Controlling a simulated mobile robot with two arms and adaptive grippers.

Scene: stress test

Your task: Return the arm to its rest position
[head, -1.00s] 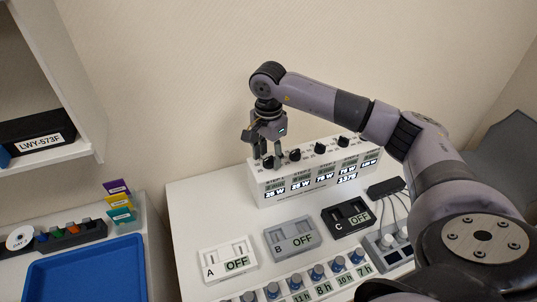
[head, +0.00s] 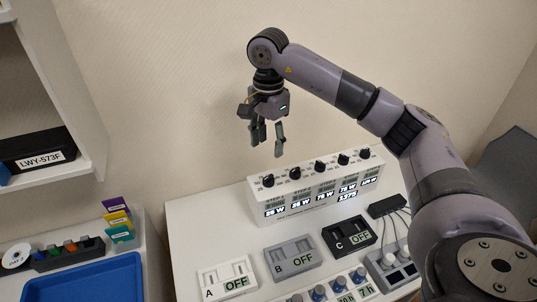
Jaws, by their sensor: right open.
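My right arm comes in from the right. Its gripper (head: 267,140) hangs fingers-down above the left end of the white knob box (head: 262,205). The gripper is open and empty, with clear space between its fingertips and the box. The box has a row of black knobs on top and lit step displays on its front. My left gripper is not in view.
Switch boxes A (head: 228,280), B (head: 292,257) and C (head: 349,236) read OFF on the white table. A blue tray (head: 85,282) and card holder (head: 121,229) stand left. A shelf (head: 70,170) holds a black box.

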